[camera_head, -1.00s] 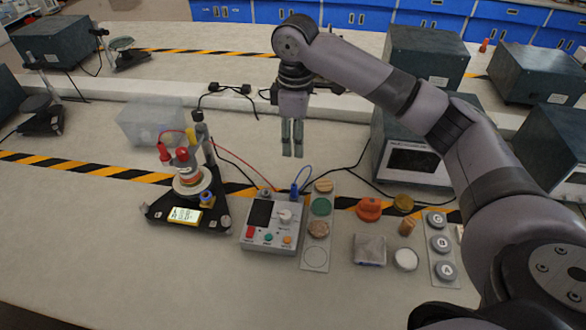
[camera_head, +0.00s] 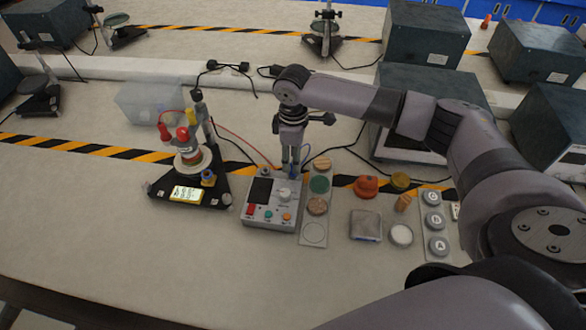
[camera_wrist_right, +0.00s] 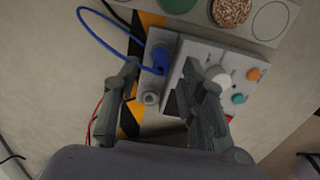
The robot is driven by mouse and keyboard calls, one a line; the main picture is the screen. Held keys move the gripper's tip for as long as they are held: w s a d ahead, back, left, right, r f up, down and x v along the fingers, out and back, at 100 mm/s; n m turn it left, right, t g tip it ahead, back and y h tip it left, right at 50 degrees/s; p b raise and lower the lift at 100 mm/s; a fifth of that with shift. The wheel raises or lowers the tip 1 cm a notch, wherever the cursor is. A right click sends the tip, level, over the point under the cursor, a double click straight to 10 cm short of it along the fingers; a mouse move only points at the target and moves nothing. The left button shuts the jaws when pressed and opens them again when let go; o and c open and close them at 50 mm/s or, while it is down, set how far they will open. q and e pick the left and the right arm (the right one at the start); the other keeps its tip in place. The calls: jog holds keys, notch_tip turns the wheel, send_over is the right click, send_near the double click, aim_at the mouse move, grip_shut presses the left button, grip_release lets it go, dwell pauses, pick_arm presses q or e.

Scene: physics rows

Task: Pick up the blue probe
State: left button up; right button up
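The blue probe (camera_wrist_right: 160,58) stands in the grey control box (camera_wrist_right: 190,52), with a blue cable looping off to the left in the right wrist view. In the head view the box (camera_head: 272,206) shows a dark screen, a pale knob and coloured buttons, and the probe is mostly hidden behind my right gripper (camera_head: 290,168). My right gripper points down at the box's back edge. In the wrist view its two fingers (camera_wrist_right: 160,80) are apart, with the probe showing in the gap between and beyond their tips. Nothing is seen held. My left gripper is out of view.
Left of the box stands a black-based device with a coil (camera_head: 190,170) and red and yellow plugs.

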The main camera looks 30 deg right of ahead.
jog(key=shift+f, duration=1.85)
jog(key=shift+c, duration=0.6)
grip_shut()
